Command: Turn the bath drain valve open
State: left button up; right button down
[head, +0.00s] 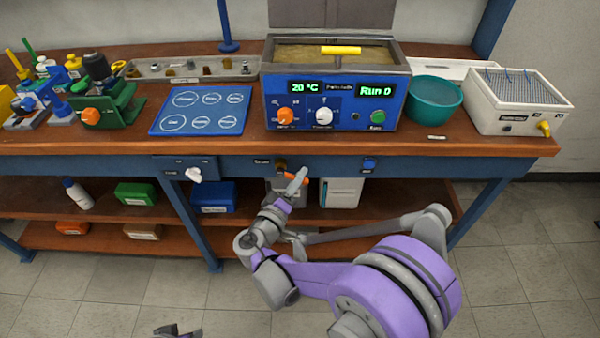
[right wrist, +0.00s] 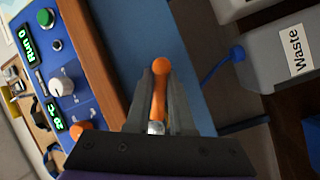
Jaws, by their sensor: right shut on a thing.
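The bath drain valve has an orange lever handle (head: 304,180), which sits at the front rail of the bench below the blue water bath (head: 335,102). In the right wrist view the orange lever (right wrist: 160,92) stands between my two grey fingers, with a metal part at its base. My right gripper (head: 299,183) is shut on this lever; it also shows in the right wrist view (right wrist: 160,100). The valve body is mostly hidden behind the gripper. A small grey part of my left gripper (head: 180,331) shows at the bottom edge, too cut off to read its jaws.
The bath panel reads 20 °C and Run 0. A grey container labelled Waste (right wrist: 276,62), with a blue tube, stands below the bench. A white knob (head: 194,174) sits on the rail at left. A teal bowl (head: 434,101) stands right of the bath.

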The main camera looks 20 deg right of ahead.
jog(key=m, duration=0.1)
jog(key=a+f+m+g+y+p, duration=0.1)
jog(key=m, duration=0.1)
jog(key=shift+w, duration=0.15)
jog(key=shift+w+a+f+m+y+p, duration=0.15)
jog(key=shift+a+f+m+y+p, duration=0.15)
jog(key=shift+a+m+y+p, duration=0.55)
jog(key=shift+w+a+f+m+y+p, duration=0.25)
jog(key=shift+m+y+p, duration=0.3)
jog(key=shift+m, duration=0.75)
jog(key=shift+w+a+f+m+y+p, duration=0.1)
jog(key=shift+a+f+m+y+p, duration=0.2)
jog(key=shift+a+m+y+p, duration=0.45)
jog(key=shift+d+m, duration=0.2)
jog(key=shift+m, duration=0.2)
jog(key=c, duration=0.8)
grip_release()
